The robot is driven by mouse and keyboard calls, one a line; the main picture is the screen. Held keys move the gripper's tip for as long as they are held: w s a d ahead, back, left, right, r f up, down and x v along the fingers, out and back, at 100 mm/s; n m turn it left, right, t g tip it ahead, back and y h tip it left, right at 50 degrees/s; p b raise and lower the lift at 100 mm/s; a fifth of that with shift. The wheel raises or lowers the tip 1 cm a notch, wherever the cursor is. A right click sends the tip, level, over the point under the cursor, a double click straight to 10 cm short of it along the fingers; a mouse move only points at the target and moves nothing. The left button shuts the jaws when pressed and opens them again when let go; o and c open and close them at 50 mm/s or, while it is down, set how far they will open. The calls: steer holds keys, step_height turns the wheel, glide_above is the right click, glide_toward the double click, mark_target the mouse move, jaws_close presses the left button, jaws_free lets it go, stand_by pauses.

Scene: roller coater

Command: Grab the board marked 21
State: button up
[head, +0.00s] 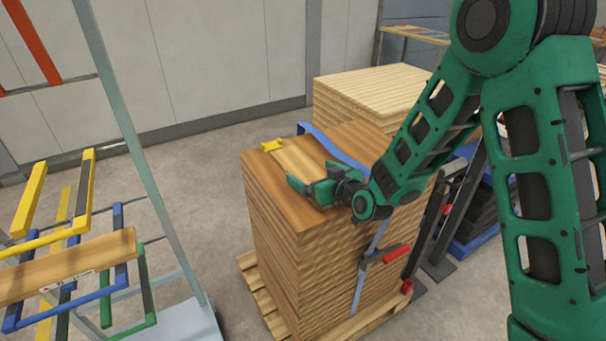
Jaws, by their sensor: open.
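A tall stack of wooden boards (300,250) stands on a pallet in the middle of the head view. On its top lie brown boards with a lighter board (297,158) between them. My gripper (297,186) is open over the near part of the stack top, close to the lighter board's near end. I cannot tell whether it touches the wood. A single board (100,256) rests on the coloured rack at the left, with a small white label (68,281) on its front edge. I cannot read the number 21 on any board.
A red-handled clamp (384,256) is on the stack's right side. A paler stack (375,87) stands behind. Bare floor (195,215) separates stack and rack.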

steer(key=shift+a, duration=0.25)
steer(key=shift+c, duration=1.2)
steer(key=shift+a, duration=0.15)
steer(key=c, duration=1.1)
steer(key=shift+r, duration=0.1)
steer(key=shift+c, duration=0.2)
